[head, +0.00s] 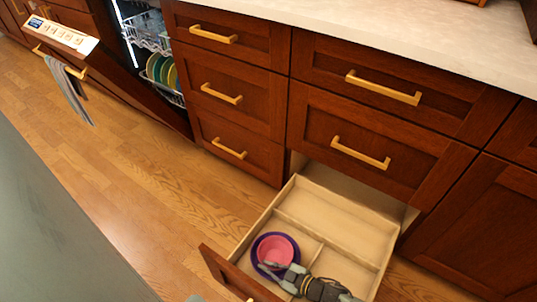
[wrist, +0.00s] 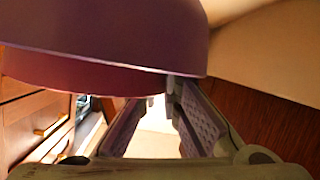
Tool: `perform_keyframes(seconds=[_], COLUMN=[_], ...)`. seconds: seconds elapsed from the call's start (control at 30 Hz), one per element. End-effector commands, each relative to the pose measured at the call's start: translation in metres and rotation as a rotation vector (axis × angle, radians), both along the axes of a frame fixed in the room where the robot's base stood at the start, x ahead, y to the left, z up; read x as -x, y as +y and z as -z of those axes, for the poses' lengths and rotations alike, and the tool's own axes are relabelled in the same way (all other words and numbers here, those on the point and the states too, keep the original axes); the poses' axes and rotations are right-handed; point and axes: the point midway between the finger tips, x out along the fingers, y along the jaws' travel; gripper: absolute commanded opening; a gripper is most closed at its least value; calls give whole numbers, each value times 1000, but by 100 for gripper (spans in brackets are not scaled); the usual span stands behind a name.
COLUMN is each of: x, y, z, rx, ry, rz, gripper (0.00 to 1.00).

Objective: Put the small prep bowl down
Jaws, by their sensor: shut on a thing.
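A small pink bowl (head: 275,248) sits within the ring of a wider purple bowl (head: 257,256), in the front left part of the open drawer in the head view. My gripper (head: 283,277) is at the near right edge of the bowls, its fingers at the rim. In the wrist view a purple bowl (wrist: 110,35) fills the upper left, with a darker pinkish band below. My fingertips (wrist: 160,90) meet its edge. My gripper is shut on the small prep bowl. The exact grip and any contact with the drawer floor are hidden.
The open drawer (head: 335,213) has low pale walls and thin dividers, with empty compartments behind and right of the bowls. Its dark front (head: 228,272) faces the floor. A dishwasher (head: 150,40) with its door down and plates inside stands at upper left.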

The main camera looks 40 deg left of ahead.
Motion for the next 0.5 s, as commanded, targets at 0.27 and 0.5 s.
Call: perform_keyframes(seconds=[0.27, 0.5], x=[0, 0], y=[0, 0], z=[10, 11], rx=[0, 1], ry=[0, 0], rz=[1, 1], gripper=[0, 11])
